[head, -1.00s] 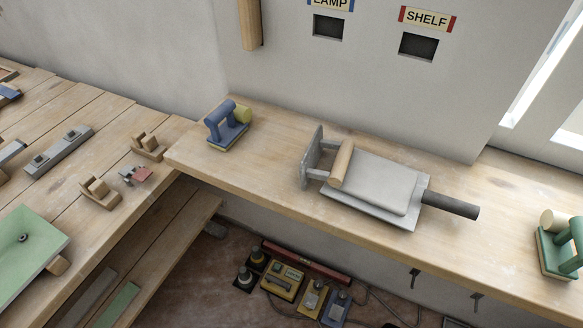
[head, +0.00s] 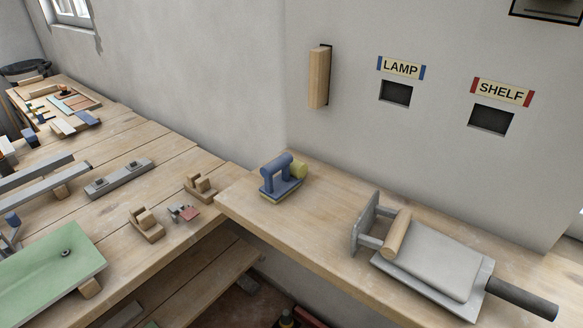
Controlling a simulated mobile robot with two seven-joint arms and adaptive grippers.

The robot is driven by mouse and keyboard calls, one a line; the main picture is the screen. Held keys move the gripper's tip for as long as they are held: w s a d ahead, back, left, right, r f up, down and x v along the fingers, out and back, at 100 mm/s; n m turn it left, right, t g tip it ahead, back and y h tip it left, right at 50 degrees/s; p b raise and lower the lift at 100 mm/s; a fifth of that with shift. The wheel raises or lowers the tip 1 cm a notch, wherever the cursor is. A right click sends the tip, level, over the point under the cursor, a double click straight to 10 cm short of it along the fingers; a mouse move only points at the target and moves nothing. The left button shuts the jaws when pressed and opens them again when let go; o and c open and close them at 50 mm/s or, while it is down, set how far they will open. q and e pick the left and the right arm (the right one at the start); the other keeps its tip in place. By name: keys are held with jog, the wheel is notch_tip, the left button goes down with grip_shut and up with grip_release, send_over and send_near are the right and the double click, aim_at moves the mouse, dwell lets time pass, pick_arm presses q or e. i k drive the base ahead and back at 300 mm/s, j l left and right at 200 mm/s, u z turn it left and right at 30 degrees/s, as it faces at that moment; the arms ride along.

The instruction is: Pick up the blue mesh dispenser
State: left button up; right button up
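The blue object with a thick arched handle, a flat base and a yellow-green roll at its right end (head: 282,183) looks like the blue mesh dispenser. It stands upright on the wooden bench (head: 300,225), near the left end of the right-hand bench section, close to the wall. Nothing covers it, and no gripper is near it. Neither my left nor my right gripper shows in the head view.
A grey metal plate tool with a wooden roller (head: 430,262) and a dark handle lies right of the dispenser. Small wooden blocks (head: 200,187) and a green board (head: 50,262) lie on the left bench. LAMP (head: 401,68) and SHELF (head: 502,92) labels mark wall recesses.

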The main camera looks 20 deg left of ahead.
aim_at(275, 189)
jog(key=k+l, duration=0.1)
jog(key=l, duration=0.3)
jog(key=k+l, duration=0.15)
jog(key=l, duration=0.25)
jog(key=k+l, duration=0.1)
jog(key=l, duration=0.25)
